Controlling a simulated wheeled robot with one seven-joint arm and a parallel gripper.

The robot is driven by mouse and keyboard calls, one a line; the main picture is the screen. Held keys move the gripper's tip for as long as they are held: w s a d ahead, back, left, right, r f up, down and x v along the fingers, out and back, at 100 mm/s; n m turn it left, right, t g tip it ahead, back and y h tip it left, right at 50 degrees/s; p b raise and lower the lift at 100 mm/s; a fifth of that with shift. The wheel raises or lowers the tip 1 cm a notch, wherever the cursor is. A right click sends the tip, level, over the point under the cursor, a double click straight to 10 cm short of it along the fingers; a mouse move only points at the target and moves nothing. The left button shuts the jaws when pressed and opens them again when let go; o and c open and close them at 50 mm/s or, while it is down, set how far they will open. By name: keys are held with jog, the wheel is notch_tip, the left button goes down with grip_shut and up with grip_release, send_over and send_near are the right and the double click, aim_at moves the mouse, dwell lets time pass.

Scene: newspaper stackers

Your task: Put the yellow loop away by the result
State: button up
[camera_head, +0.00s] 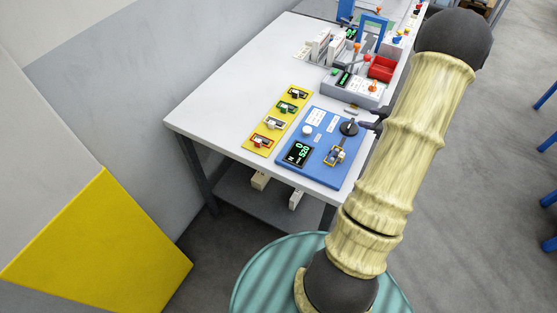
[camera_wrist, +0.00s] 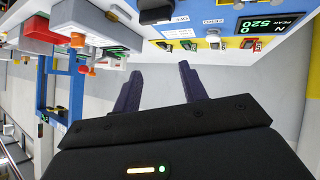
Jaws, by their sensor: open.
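A small clip-like piece with a yellow frame (camera_head: 337,155) sits on the blue tester panel (camera_head: 312,180), at its near right part; I take it for the yellow loop. I cannot make it out surely in the wrist view. The panel's dark display (camera_head: 298,153) has green digits; in the wrist view the display (camera_wrist: 262,23) reads 0 and PEAK 520 N. A yellow board (camera_head: 258,139) left of the panel carries several holders with dark, green, whitish and red parts.
A black knob (camera_head: 348,128) stands on the panel close to my gripper. Behind are a grey device (camera_head: 352,88), a red bin (camera_head: 382,68) and a blue frame (camera_head: 374,27). The white table (camera_head: 225,100) is clear to the left.

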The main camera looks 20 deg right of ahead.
jog(key=w+a+r+m+g+h, duration=0.15)
jog(key=a+r, duration=0.25)
jog(key=a, duration=0.4)
jog(key=w+a+r+m+g+h, duration=0.1)
jog(key=w+a+r+m+h, duration=0.2)
jog(key=a, duration=0.4)
jog(key=s+a+g+y, duration=0.1)
jog(key=s+a+g, duration=0.1)
jog(key=s+a, duration=0.5)
jog(key=s+a+m+g+y, duration=0.1)
jog(key=s+a+g, duration=0.2)
jog(key=s+a, duration=0.4)
jog(key=a, duration=0.5)
jog(key=shift+s+a+r+g+y, duration=0.15)
jog(key=shift+s+r+g+y, duration=0.15)
jog(key=shift+s+g+y, duration=0.05)
jog(key=shift+m, duration=0.25)
jog(key=shift+c, duration=0.7)
